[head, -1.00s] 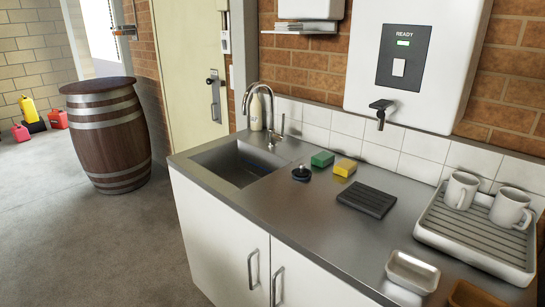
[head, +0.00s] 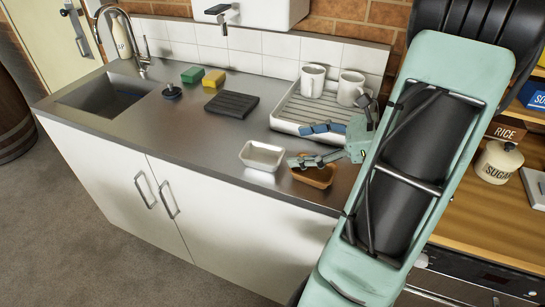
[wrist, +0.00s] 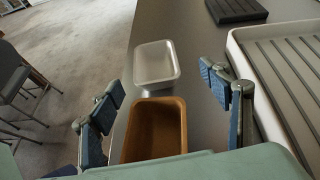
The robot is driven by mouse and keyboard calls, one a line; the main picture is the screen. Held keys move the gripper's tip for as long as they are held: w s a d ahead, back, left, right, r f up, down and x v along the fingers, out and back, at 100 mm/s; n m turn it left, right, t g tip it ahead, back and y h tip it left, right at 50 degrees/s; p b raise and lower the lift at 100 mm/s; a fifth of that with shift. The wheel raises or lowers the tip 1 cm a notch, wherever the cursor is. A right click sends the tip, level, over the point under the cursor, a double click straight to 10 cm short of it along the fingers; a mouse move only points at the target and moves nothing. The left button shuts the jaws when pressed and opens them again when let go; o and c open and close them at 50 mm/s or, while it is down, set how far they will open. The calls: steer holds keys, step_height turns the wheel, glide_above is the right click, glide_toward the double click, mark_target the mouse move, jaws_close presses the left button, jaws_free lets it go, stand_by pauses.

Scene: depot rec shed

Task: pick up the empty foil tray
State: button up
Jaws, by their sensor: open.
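The foil tray (head: 262,155) is a small silvery-white rectangular tray near the front edge of the steel counter. It looks empty in the wrist view (wrist: 156,64), lying just beyond a brown tray. My gripper (head: 312,144) is open, with blue-padded fingers, and sits above the counter to the right of the foil tray. In the wrist view my open gripper (wrist: 163,88) has a finger on each side, with the brown tray between and below them. Nothing is held, and the foil tray appears untouched.
The brown tray (head: 318,177) sits close beside the foil tray. A white draining rack (head: 288,125) with two mugs stands behind. A black ribbed mat (head: 231,103) lies back left. Counter left of the foil tray is clear. A sugar jar (head: 497,163) stands right.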

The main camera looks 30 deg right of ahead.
mark_target(247, 154)
steer(key=shift+a+f+m, duration=0.15)
steer(key=shift+a+m, duration=0.15)
steer(key=shift+a, duration=0.05)
steer(key=shift+y, duration=0.3)
steer(key=x, duration=0.5)
steer(key=shift+w+a+f+b, duration=0.15)
steer(key=shift+a+b, duration=0.05)
steer(key=shift+b, duration=0.1)
steer(key=x, duration=0.4)
steer(key=shift+a+f+b, duration=0.1)
steer(key=shift+f+b, duration=0.2)
steer(key=shift+b, duration=0.05)
steer(key=shift+w+a+f, duration=0.2)
steer(key=shift+w+a, duration=0.05)
steer(key=shift+a, duration=0.05)
steer(key=c, duration=1)
steer(key=shift+r, duration=0.15)
steer(key=shift+c, duration=0.2)
